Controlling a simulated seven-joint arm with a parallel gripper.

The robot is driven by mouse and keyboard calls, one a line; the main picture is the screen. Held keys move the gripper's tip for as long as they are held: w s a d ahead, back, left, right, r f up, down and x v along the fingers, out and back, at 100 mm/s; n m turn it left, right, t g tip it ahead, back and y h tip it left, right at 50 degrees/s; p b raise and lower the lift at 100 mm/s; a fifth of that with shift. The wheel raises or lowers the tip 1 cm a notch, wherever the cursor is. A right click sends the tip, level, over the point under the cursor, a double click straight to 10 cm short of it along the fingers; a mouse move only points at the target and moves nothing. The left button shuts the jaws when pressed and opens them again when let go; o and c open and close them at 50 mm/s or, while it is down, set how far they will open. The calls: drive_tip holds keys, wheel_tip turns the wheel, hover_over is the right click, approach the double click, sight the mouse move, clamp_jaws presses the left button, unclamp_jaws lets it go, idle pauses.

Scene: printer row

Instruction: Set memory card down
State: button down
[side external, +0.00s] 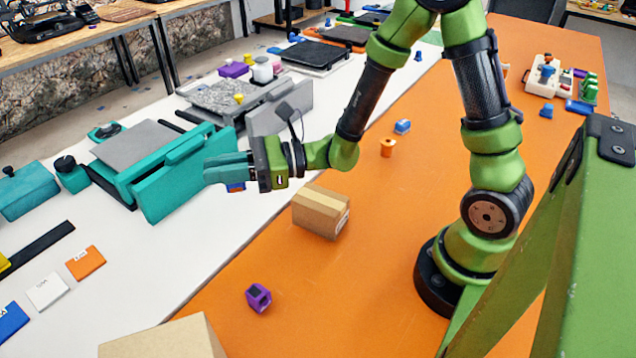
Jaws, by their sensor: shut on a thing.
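My gripper (210,170) has teal fingers and reaches left over the white strip of the table, in front of the teal printer. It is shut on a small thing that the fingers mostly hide. A small blue piece with an orange patch (236,187) shows just under the fingers, near the gripper body. It looks like the memory card in the grip, but its outline is too small to be sure. I cannot tell how far it is above the white surface.
The teal printer (185,175) stands close beyond the fingers. A cardboard box (321,211) is right of the gripper, and a purple piece (258,297) lies nearer. Orange (86,263), white (47,292) and blue (10,322) labelled flat pieces lie at left. White surface between is clear.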

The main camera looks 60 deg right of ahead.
drive_tip(key=w+d+r+m+t+h, duration=0.3)
drive_tip(key=d+r+m+t+h, duration=0.2)
drive_tip(key=d+r, duration=0.9)
drive_tip(key=shift+d+m+h, duration=0.6)
drive_tip(key=shift+d+h, duration=0.8)
drive_tip(key=shift+h, duration=0.2)
drive_tip(key=s+d+f+n+y, duration=0.1)
drive_tip(key=s+d+f+y, duration=0.1)
drive_tip(key=d+f, duration=1.2)
drive_tip(key=s+a+f+n+g+y, duration=0.2)
drive_tip(key=s+f+n+g+y, duration=0.25)
drive_tip(key=s, duration=0.35)
drive_tip(key=s+a+f+n+g+y, duration=0.2)
drive_tip(key=s+f+n+g+y, duration=0.1)
drive_tip(key=s+n+g+y, duration=0.4)
drive_tip(key=shift+s+d+f+m+t+h, duration=0.15)
drive_tip(key=shift+f+m+t+h, duration=0.2)
drive_tip(key=shift+f, duration=0.8)
drive_tip(key=shift+s+f+m+t+h, duration=0.2)
drive_tip(key=shift+f+m+h, duration=0.2)
drive_tip(key=shift+f, duration=0.7)
drive_tip(key=shift+s+d+f+m+t+h, duration=0.1)
drive_tip(key=shift+s+f+m+t+h, duration=0.2)
drive_tip(key=shift+f, duration=0.85)
